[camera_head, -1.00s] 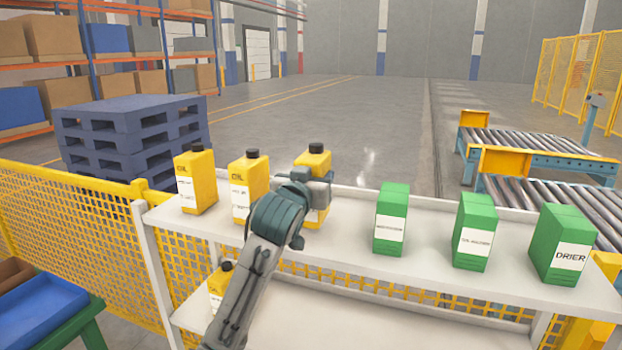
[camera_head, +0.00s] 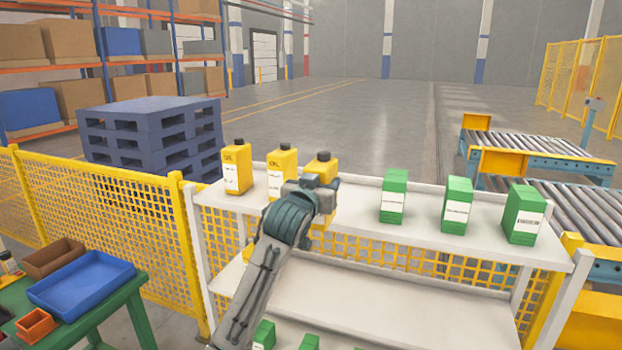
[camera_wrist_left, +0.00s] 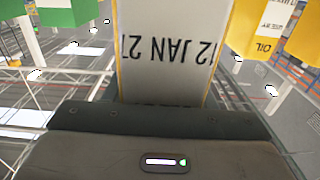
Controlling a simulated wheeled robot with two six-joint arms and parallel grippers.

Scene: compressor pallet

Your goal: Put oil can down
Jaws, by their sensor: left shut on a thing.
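My left gripper (camera_head: 316,192) is shut on a yellow oil can (camera_head: 321,168) with a black cap. The can is upright at the upper shelf (camera_head: 360,232), and the gripper hides its middle. I cannot tell whether its base touches the shelf. In the left wrist view the held can (camera_wrist_left: 168,50) shows a white label with an upside-down date. Two more yellow oil cans, one at the left end (camera_head: 236,172) and one beside the held can (camera_head: 281,176), stand on the upper shelf. My right gripper is not in view.
Three green boxes (camera_head: 393,196) stand along the right of the upper shelf. The lower shelf (camera_head: 400,298) has a broad bare area, with green tops at its front. A yellow mesh fence (camera_head: 110,210) and a green table with a blue tray (camera_head: 82,280) are at left.

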